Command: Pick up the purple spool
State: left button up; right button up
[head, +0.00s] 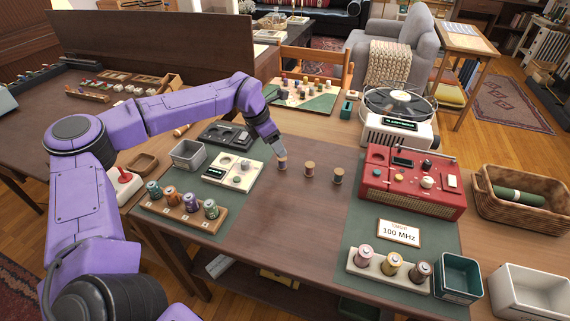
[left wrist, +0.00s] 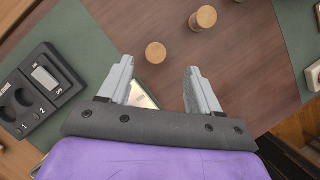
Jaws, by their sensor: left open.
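Three small spools with wooden tops stand in a row on the bare middle of the table. The left one (head: 282,163) looks bluish-purple, though its thread is small and hard to read. The middle spool (head: 309,169) looks brownish and the right one (head: 338,176) dark greenish. My left gripper (head: 275,146) is just above and behind the left spool. In the left wrist view the gripper (left wrist: 160,68) is open and empty, with a round wooden spool top (left wrist: 155,53) just beyond the gap between its fingertips. A second top (left wrist: 206,17) shows farther off. My right gripper is out of view.
A red radio (head: 413,181) and another spool rack (head: 388,272) are on the right. The table's front middle is clear.

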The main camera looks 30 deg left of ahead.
aim_at(282, 162)
pick_arm(q)
jog(key=x, duration=0.5)
jog(key=p+x, duration=0.1)
jog(key=x, duration=0.2)
jog(key=shift+a+f, duration=0.15)
jog(key=shift+a, duration=0.15)
jog(key=c, duration=1.1)
